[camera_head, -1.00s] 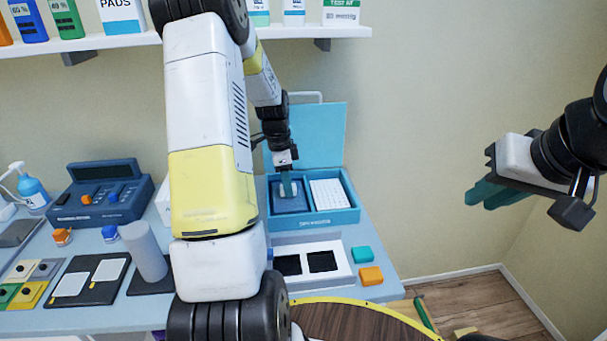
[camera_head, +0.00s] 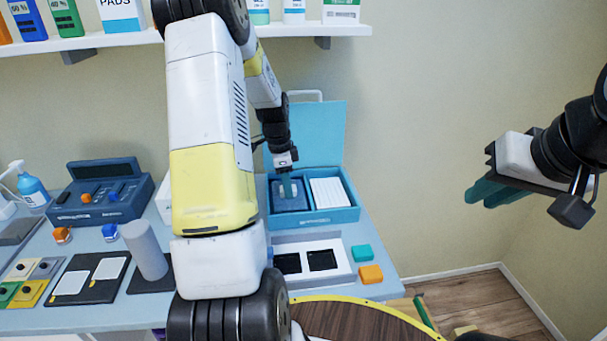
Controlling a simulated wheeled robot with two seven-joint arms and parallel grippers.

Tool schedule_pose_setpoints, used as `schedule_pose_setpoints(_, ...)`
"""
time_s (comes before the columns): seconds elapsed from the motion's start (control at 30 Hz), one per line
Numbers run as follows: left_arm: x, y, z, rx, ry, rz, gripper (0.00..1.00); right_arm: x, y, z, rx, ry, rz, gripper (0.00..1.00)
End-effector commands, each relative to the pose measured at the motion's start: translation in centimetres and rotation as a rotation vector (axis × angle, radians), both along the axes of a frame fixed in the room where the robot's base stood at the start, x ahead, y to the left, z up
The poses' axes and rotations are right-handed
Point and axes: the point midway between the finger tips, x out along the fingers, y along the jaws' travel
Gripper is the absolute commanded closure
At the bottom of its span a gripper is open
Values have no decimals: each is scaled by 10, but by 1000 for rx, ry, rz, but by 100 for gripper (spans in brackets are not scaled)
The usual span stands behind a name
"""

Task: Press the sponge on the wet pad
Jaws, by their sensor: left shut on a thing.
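An open blue case (camera_head: 333,216) stands at the back right of the table with its lid raised. Its left compartment holds a dark blue pad (camera_head: 291,205), and its right compartment holds a white ribbed insert (camera_head: 329,191). My right gripper (camera_head: 487,191) hangs in the air at the right, away from the table.
A white tray with two black squares (camera_head: 321,260) lies in front of the case. A teal block (camera_head: 362,253) and an orange block (camera_head: 371,274) lie to its right. A grey cylinder (camera_head: 146,251) and a dark blue device (camera_head: 104,194) stand left of my left arm.

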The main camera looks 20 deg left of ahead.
Motion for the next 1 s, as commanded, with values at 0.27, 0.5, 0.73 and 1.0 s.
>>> schedule_pose_setpoints(0.27, 0, 0, -4, 0, 1, 0, 97, 0, 0, 0, 0, 0, 0, 81)
schedule_pose_setpoints(0.5, 0, 0, -6, 0, 0, 0, 97, 0, 0, 0, 0, 0, 0, 81)
schedule_pose_setpoints(0.73, 0, 0, -9, 0, -1, 0, 97, 0, 0, 0, 0, 0, 0, 81)
schedule_pose_setpoints(1.0, 0, 0, -10, 0, -1, 0, 97, 0, 0, 0, 0, 0, 0, 81)
